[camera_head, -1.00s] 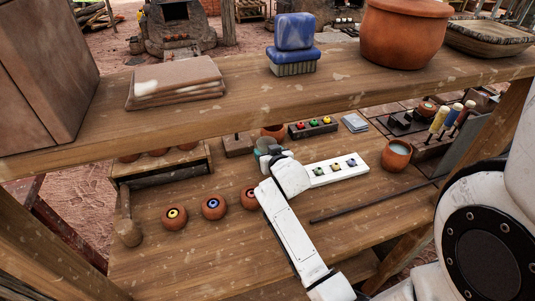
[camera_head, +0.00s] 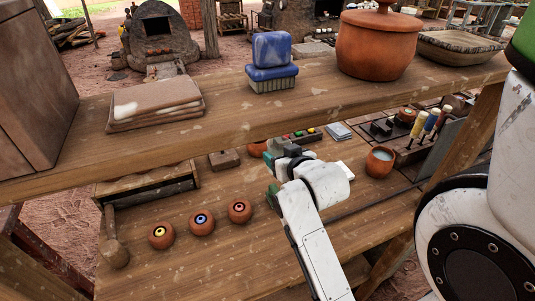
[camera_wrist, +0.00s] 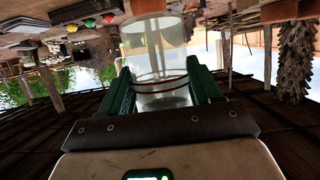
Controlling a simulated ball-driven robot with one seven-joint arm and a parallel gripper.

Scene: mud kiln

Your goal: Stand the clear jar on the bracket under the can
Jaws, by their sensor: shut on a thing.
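The clear jar (camera_wrist: 155,45) is between the green fingers of my gripper (camera_wrist: 160,80) in the wrist view. It is see-through, with a thin red line across it. My gripper is shut on it. In the head view my gripper (camera_head: 279,158) is over the lower wooden bench, just below and in front of the upper shelf's front edge. The jar cannot be made out there. I cannot make out the bracket or the can in either view.
The upper shelf (camera_head: 215,125) overhangs the lower bench (camera_head: 190,260). Several clay pots with coloured rings, such as one with a yellow ring (camera_head: 161,236), stand at left. A clay cup (camera_head: 380,161) stands right of my gripper.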

